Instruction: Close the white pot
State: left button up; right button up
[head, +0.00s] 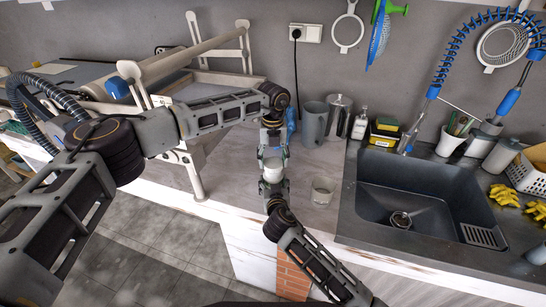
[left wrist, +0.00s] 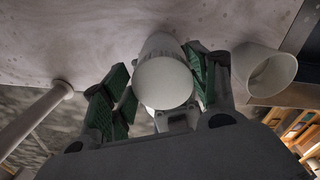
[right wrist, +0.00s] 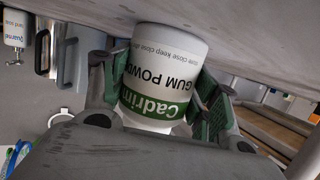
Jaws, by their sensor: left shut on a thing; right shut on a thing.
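The white pot (head: 272,170) is above the worktop's front part, between my two grippers. In the right wrist view the white pot (right wrist: 160,60), with a green "GUM POWDER" label, appears upside down between the fingers of my right gripper (right wrist: 160,105), which is shut on it. My left gripper (head: 273,148) comes down from above and is shut on the white lid. The lid's round white face (left wrist: 163,84) shows between the green finger pads in the left wrist view. I cannot tell whether the lid is seated on the pot.
A beige cup (head: 323,190) stands just right of the pot. A grey jug (head: 313,124), a glass press (head: 339,116) and a small bottle (head: 360,124) stand behind. The dark sink (head: 420,205) lies to the right. A slab roller (head: 190,55) is at the left.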

pick_arm(q)
jog(key=shift+f, duration=0.4)
jog(key=shift+f, duration=0.55)
dwell(0.9)
